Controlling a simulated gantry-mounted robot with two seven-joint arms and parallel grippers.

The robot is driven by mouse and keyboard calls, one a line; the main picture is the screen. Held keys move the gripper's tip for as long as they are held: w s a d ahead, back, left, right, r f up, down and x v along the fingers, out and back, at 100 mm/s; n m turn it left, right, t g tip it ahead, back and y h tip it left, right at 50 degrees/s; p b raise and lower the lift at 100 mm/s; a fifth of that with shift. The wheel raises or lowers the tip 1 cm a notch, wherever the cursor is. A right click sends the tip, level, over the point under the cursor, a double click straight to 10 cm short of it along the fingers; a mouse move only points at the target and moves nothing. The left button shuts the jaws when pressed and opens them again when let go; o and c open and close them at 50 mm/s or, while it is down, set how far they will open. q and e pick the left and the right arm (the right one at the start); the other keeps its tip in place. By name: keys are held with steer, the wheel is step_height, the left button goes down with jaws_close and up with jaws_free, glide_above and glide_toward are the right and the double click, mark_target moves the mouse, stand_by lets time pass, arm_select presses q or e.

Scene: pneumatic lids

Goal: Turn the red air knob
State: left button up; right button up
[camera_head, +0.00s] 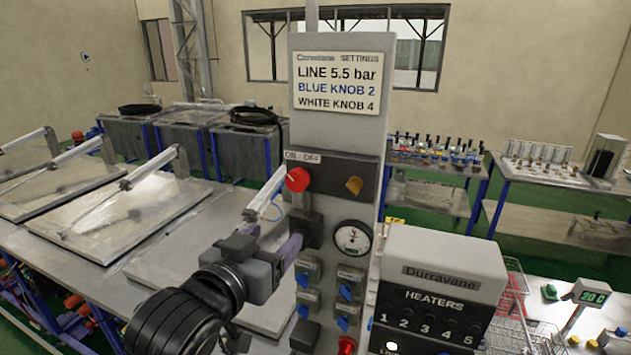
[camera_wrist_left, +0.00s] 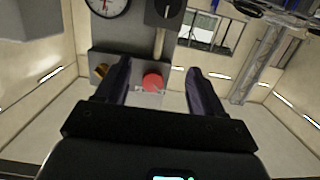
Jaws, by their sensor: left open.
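The red air knob (camera_head: 298,179) is on a dark plate at the upper left of the grey control panel (camera_head: 345,131), under the ON and OFF labels. My left gripper (camera_head: 270,240) is open and empty, below and to the left of the knob in the head view. In the left wrist view the red knob (camera_wrist_left: 152,80) shows between the two dark purple fingers of my left gripper (camera_wrist_left: 162,78). The fingers look apart from it. My right gripper is not in view.
A brass knob (camera_head: 354,185) sits right of the red one, above a pressure gauge (camera_head: 352,238). Blue-handled valves (camera_head: 346,291) are below. A heater box (camera_head: 444,275) stands at right. Metal lids (camera_head: 130,210) on a table fill the left.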

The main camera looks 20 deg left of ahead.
arm_select(q)
steer(key=t, duration=0.2)
glide_toward(295, 181)
steer(key=s, duration=0.2)
steer(key=w, duration=0.3)
steer(key=w+p, duration=0.1)
steer(key=w, duration=0.5)
steer(key=shift+d+r, duration=0.1)
steer(key=shift+r, duration=0.25)
steer(key=shift+w+f+p, duration=0.1)
steer(key=shift+w+p, duration=0.25)
steer(key=shift+w, duration=0.5)
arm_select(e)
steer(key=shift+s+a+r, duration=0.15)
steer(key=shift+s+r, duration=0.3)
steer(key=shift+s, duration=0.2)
arm_select(q)
steer(key=c, duration=1.1)
